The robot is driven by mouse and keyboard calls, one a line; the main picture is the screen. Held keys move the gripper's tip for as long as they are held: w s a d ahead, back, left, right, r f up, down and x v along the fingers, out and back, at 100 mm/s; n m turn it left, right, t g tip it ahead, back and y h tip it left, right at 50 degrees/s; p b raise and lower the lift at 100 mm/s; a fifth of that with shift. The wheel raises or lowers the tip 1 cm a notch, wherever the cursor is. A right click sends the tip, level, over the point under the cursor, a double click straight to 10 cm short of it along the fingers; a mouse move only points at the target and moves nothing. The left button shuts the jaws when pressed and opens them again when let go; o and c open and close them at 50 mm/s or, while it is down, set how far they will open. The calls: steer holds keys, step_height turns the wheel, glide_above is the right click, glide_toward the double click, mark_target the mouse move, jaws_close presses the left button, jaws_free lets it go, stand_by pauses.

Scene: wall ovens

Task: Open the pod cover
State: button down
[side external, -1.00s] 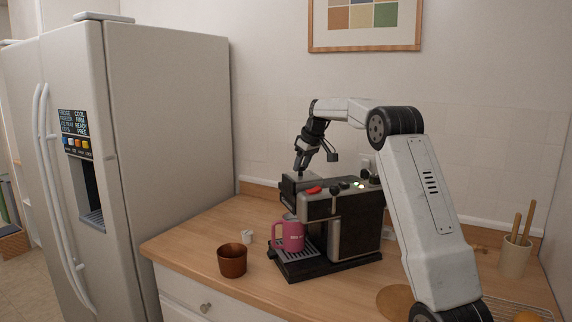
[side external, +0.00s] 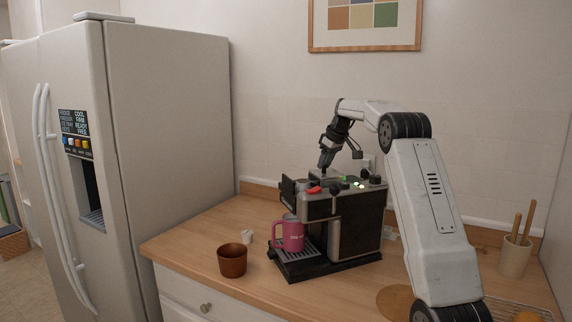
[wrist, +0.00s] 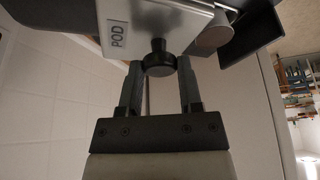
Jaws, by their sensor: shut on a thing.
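The coffee machine (side external: 345,225) stands on the wooden counter. Its pod cover, a silvery plate marked POD (wrist: 150,25), fills the upper middle of the wrist view. A black knob (wrist: 158,60) sticks out from this plate. My gripper (wrist: 158,68) has a finger on each side of the knob and is shut on it. In the side view my gripper (side external: 324,170) points down at the top of the machine. The knob is hidden or too small to tell there. At the machine's upper left a dark box-like part (side external: 288,190) shows.
A pink mug (side external: 290,235) stands on the machine's drip tray (side external: 300,262). A brown cup (side external: 232,262) and a small white item (side external: 247,238) are on the counter to the left. A utensil holder (side external: 514,257) stands at the right. The fridge (side external: 165,130) is at the left.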

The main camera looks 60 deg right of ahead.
mark_target(333, 175)
steer(key=shift+d+r, duration=0.1)
steer(key=shift+c, duration=1.3)
jaws_free()
steer(key=v, duration=0.7)
steer(key=shift+s+r, duration=0.25)
steer(key=shift+r, duration=0.1)
steer(key=shift+a, duration=0.2)
